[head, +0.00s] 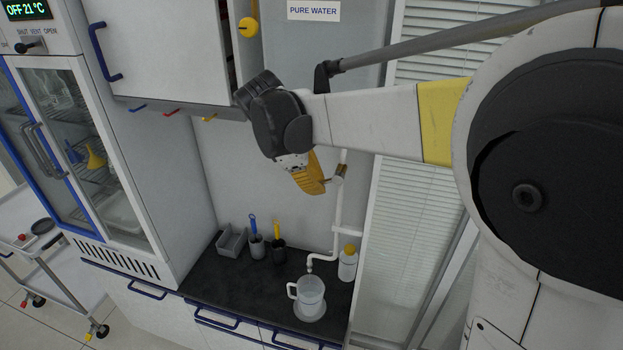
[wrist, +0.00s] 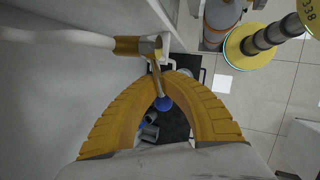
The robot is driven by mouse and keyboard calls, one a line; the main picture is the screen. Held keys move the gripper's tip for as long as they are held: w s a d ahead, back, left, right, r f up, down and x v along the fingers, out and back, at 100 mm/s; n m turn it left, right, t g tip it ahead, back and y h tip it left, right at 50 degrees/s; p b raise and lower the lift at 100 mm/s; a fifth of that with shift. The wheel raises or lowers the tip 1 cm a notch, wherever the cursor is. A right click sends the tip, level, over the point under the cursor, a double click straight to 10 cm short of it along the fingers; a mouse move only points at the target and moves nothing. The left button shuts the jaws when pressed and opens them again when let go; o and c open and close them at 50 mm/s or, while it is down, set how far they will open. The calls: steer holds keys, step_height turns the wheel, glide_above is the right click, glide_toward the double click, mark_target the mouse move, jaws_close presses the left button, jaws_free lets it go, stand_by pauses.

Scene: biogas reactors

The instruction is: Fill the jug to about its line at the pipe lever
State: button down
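A clear jug (head: 310,291) with its handle to the left stands upright on a round pale base on the dark counter, under the spout (head: 309,267) of the white pipe. Its line and water level are too small to make out. The brass valve (head: 339,173) sits higher on the pipe and also shows in the wrist view (wrist: 128,46). Its lever (wrist: 157,76) runs down from it to a blue end. My gripper (head: 316,190) is beside the valve. In the wrist view its yellow fingers (wrist: 164,82) come together at the tips around the lever.
A white bottle with a yellow cap (head: 348,266) stands right of the jug. A grey bin (head: 232,243) and two dark pots with blue- and yellow-handled tools stand left of it. A wall cabinet (head: 160,50) hangs above left, and a glass-doored cabinet (head: 75,150) stands at left.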

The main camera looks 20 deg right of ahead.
steer(key=r+t+y, duration=0.1)
steer(key=t+y, duration=0.1)
steer(key=y, duration=0.1)
steer(key=shift+a+r+m, duration=0.1)
steer(key=shift+r+m, duration=0.3)
steer(key=shift+w+a+r+t+y, duration=0.2)
steer(key=shift+t+y, duration=0.1)
steer(key=shift+y, duration=0.2)
steer(key=c, duration=1.5)
jaws_free()
steer(key=shift+s+d, duration=0.1)
steer(key=shift+c, duration=0.2)
steer(key=v, duration=1.2)
